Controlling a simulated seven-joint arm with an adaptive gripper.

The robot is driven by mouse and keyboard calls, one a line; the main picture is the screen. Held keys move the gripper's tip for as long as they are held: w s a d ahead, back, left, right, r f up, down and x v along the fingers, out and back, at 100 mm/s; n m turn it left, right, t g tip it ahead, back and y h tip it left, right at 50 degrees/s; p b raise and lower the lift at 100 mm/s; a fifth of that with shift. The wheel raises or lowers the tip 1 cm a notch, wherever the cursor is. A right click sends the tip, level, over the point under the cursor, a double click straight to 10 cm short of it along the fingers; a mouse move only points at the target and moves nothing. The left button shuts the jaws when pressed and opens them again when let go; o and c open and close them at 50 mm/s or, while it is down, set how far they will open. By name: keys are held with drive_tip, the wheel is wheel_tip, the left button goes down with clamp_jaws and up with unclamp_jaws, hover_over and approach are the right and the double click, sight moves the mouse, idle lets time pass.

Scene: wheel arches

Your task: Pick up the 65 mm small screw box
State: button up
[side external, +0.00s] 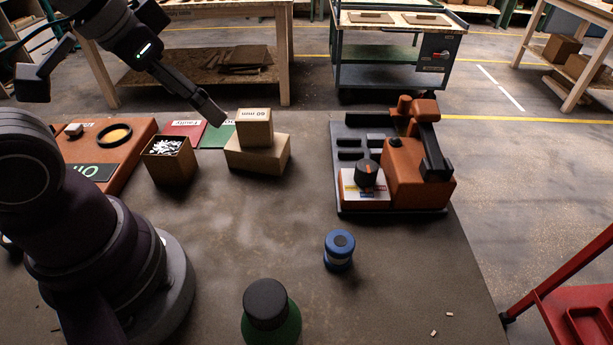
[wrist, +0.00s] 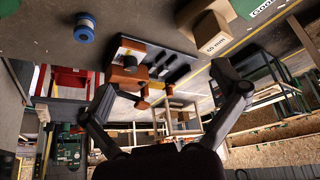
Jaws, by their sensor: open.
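A small tan cardboard box (side external: 255,128) sits on top of a larger tan box (side external: 257,154) near the middle back of the table in the side view. Its label appears to read "60 mm", not 65 mm. The small box also shows at the upper right of the wrist view (wrist: 212,36), with part of the larger box behind it. My gripper (side external: 212,110) is to the left of the small box and slightly above its middle, apart from it. In the wrist view my gripper (wrist: 168,97) has its two fingers spread wide, with nothing held between them.
An open box of white screws (side external: 169,158) stands to the left of the stacked boxes. Red and green cards (side external: 185,133) lie behind. An orange machine (side external: 415,165) stands on the right. A blue spool-like item (side external: 339,248) and a green, dark-capped container (side external: 270,318) stand in front. The mid-table is clear.

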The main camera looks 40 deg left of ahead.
drive_tip(key=w+a+f+m+g, duration=0.3)
drive_tip(key=a+m, duration=0.2)
drive_tip(key=a, duration=0.4)
drive_tip(key=m+g, duration=0.2)
drive_tip(key=m, duration=0.2)
hover_over(165, 145)
drive_tip(key=w, duration=0.1)
wheel_tip(165, 145, down, 5)
drive_tip(key=shift+r, duration=0.2)
drive_tip(key=shift+s+a+f+m+g, duration=0.15)
drive_tip(key=shift+a+f+m, duration=0.05)
drive_tip(key=shift+f, duration=0.45)
drive_tip(key=shift+s+a+f+m+g, duration=0.15)
drive_tip(key=shift+a+f+m, duration=0.05)
drive_tip(key=shift+f, duration=0.4)
drive_tip(key=f, duration=0.8)
drive_tip(key=shift+s+d+f, duration=0.2)
drive_tip(key=shift+d+f, duration=0.1)
drive_tip(key=shift+d, duration=0.05)
drive_tip(key=c, duration=1.3)
